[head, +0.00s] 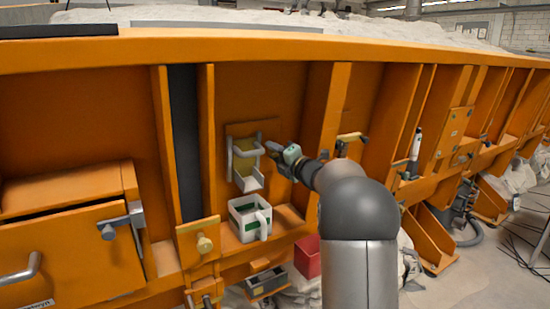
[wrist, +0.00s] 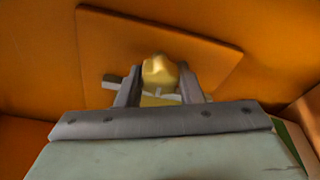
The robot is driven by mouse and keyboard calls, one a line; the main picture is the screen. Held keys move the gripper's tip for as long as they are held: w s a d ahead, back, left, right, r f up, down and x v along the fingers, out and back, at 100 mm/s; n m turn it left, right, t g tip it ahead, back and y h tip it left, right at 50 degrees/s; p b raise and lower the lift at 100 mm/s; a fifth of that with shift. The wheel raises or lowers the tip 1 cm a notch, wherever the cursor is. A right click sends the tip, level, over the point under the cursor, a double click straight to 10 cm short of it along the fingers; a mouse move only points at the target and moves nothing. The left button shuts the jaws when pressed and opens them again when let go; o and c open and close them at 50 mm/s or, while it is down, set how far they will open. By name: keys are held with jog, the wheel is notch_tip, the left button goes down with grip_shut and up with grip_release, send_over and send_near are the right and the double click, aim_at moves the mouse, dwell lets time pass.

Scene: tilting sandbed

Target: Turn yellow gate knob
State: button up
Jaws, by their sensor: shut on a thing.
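The yellow knob (wrist: 160,72) sits between the two fingers of my gripper (wrist: 158,88) in the wrist view, in front of an orange plate (wrist: 115,45). The fingers are closed on its sides. In the head view my gripper (head: 272,147) reaches the right side of a small gate assembly with a yellow panel (head: 243,163), a pale handle and a chute (head: 247,181). The knob cannot be made out there; the gripper covers that spot.
A red box (head: 307,258) is lower right. A brass knob (head: 204,244) is on a post to the left. Orange ribs (head: 332,120) flank the bay.

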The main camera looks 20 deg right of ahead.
jog(key=m+b, duration=0.1)
jog(key=m, duration=0.3)
jog(key=shift+t+y, duration=0.3)
jog(key=shift+t, duration=0.1)
jog(key=m+b, duration=0.1)
jog(key=m, duration=0.4)
jog(key=shift+t, duration=0.4)
jog(key=m, duration=0.5)
jog(key=shift+r+t+b, duration=0.1)
jog(key=shift+t+b, duration=0.3)
jog(key=shift+d+m+t+h, duration=0.15)
jog(key=shift+m+h, duration=0.25)
jog(key=shift+m, duration=0.6)
jog(key=shift+m+t+h, duration=0.15)
jog(key=shift+m+h, duration=0.25)
jog(key=shift+m, duration=0.9)
jog(key=o, duration=1)
jog(key=shift+r, duration=0.1)
jog(key=shift+c, duration=0.2)
jog(key=b+v, duration=0.3)
jog(key=v, duration=1.4)
jog(key=shift+s, duration=0.25)
